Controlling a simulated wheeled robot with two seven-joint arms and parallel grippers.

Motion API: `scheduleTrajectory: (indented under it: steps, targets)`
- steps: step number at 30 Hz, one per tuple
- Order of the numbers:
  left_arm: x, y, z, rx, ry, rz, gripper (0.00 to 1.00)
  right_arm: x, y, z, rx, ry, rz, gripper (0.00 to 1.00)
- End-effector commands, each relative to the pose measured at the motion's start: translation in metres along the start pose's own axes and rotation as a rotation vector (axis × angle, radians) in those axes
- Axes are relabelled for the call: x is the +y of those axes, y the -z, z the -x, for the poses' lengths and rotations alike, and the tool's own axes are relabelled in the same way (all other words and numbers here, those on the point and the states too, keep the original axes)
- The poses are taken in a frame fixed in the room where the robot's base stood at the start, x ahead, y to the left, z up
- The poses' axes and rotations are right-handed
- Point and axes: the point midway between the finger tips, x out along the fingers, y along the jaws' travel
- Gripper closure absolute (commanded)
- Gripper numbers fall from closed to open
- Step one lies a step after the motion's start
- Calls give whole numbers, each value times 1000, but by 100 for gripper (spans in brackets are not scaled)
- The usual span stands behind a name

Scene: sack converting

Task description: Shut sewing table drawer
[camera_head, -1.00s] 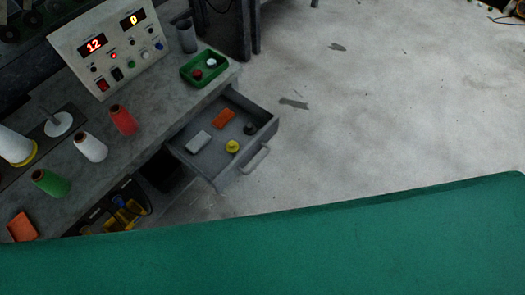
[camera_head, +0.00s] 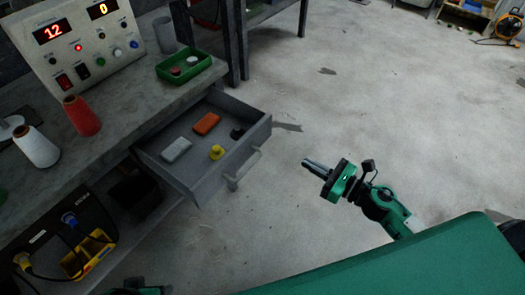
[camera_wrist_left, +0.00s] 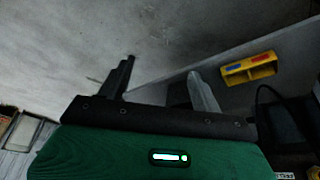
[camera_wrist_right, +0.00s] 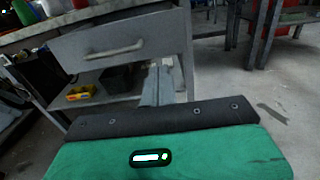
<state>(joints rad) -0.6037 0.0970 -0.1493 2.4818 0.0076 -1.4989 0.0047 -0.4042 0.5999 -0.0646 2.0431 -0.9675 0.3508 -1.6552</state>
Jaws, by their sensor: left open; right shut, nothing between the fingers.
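The grey sewing table drawer (camera_head: 205,146) stands pulled out from under the worktop in the head view. It holds a grey box, an orange block, a yellow spool and a dark item. Its bar handle (camera_head: 243,168) is on the front face. The drawer front (camera_wrist_right: 120,44) also shows in the right wrist view, upper left. My right gripper (camera_head: 308,163) is shut and empty, to the right of the drawer and apart from it. My left gripper (camera_wrist_left: 165,78) is open and empty in the left wrist view; in the head view only a bit of its arm shows at the bottom edge.
The worktop (camera_head: 110,130) carries a control box (camera_head: 85,45), a green tray (camera_head: 184,68), a grey cup and thread cones. A yellow bin (camera_head: 90,254) is below the worktop. The floor (camera_head: 400,110) right of the drawer is clear.

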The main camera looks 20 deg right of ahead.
Motion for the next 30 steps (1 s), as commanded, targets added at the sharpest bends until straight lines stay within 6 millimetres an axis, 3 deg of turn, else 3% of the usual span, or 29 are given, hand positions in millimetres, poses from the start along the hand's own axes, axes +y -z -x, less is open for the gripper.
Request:
scheduleTrajectory:
  steps: [8, 30]
  targets:
    - [-1, -1, 0, -17, 3, 2, 34, 2, -4, -21, -4, -7, 14, 100]
    - [-2, -10, -43, -72, 3, 2, 34, 1, -4, -126, -3, -4, 11, 100]
